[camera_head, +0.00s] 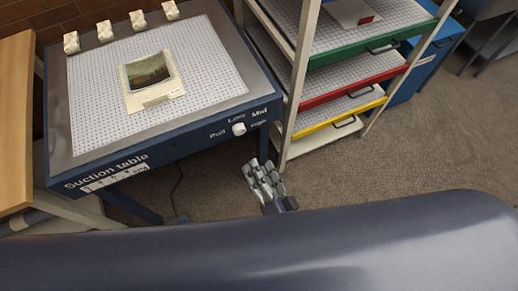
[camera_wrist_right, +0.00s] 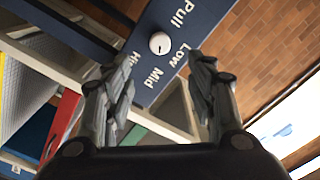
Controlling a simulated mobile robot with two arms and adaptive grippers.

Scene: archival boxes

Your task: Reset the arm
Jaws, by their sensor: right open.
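My right gripper (camera_head: 262,180) is in the middle of the head view, in front of the suction table's right front corner and above the floor. In the right wrist view my right gripper (camera_wrist_right: 160,100) shows its two fingers apart with nothing between them. Past the fingers is the blue front panel with a white knob (camera_wrist_right: 159,43) and the words Pull, Low, Mid and High. The same knob (camera_head: 239,129) is on the suction table's front in the head view. My left gripper is not in view.
The suction table (camera_head: 215,60) holds a small picture (camera_head: 150,72) on a paper sheet, with several white blocks along its back edge. A rack with green (camera_head: 375,45), red (camera_head: 355,82) and yellow (camera_head: 345,112) trays stands close on the right. Carpet (camera_head: 420,150) is clear at right.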

